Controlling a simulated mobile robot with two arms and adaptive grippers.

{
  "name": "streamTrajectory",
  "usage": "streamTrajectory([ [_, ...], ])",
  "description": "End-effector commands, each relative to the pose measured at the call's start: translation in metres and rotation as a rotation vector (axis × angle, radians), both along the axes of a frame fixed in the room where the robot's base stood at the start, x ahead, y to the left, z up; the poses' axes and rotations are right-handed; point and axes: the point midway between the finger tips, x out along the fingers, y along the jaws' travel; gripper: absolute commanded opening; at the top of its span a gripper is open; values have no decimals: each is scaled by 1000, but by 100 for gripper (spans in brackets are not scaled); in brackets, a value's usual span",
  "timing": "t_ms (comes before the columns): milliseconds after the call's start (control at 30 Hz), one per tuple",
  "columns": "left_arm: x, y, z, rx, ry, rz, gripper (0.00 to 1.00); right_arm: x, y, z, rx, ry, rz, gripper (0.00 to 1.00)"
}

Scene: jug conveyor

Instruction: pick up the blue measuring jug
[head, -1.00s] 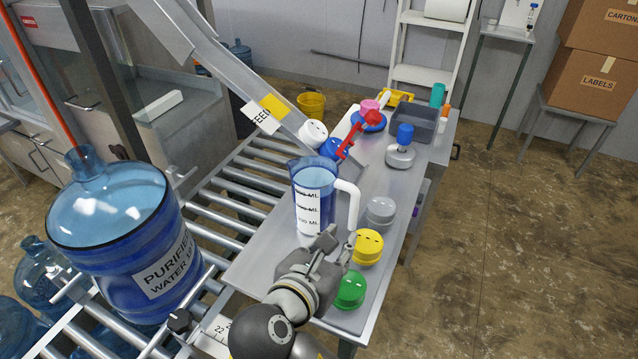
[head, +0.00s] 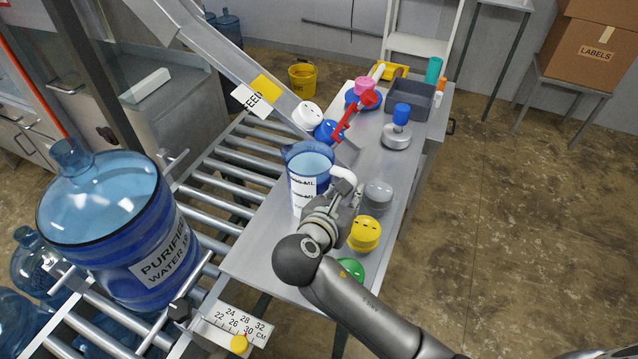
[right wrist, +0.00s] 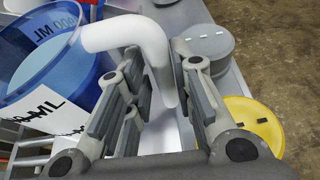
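The blue measuring jug (head: 303,178) stands upright on the metal side table (head: 262,246), its white handle facing right toward my gripper. My right gripper (head: 347,190) is at the handle, partly hiding its lower part. In the right wrist view the jug (right wrist: 40,62) is at the upper left, and its white handle (right wrist: 150,58) comes down between the two fingers of my open right gripper (right wrist: 155,95). Gaps show beside the handle, so the fingers do not look closed on it. My left gripper is not in view.
Grey (head: 376,198), yellow (head: 364,234) and green (head: 350,268) caps line the table's right side, close to my right gripper. A large water bottle (head: 115,225) stands on the roller conveyor (head: 215,195) at left. A red tool (head: 352,115) and a grey tray (head: 412,100) are farther back.

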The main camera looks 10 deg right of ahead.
Motion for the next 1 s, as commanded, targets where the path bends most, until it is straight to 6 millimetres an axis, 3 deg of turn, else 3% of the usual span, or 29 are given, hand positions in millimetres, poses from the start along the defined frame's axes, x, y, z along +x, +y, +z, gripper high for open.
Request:
streamTrajectory([
  [133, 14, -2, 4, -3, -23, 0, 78, 7, -6, -3, 1, 0, 0, 23],
  [333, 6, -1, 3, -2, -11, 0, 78, 7, -5, -4, 2, 1, 0, 23],
  [533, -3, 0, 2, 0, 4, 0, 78, 7, -5, -4, 2, 1, 1, 0],
  [1000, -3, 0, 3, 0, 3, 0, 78, 8, -5, -1, 4, -9, 0, 0],
])
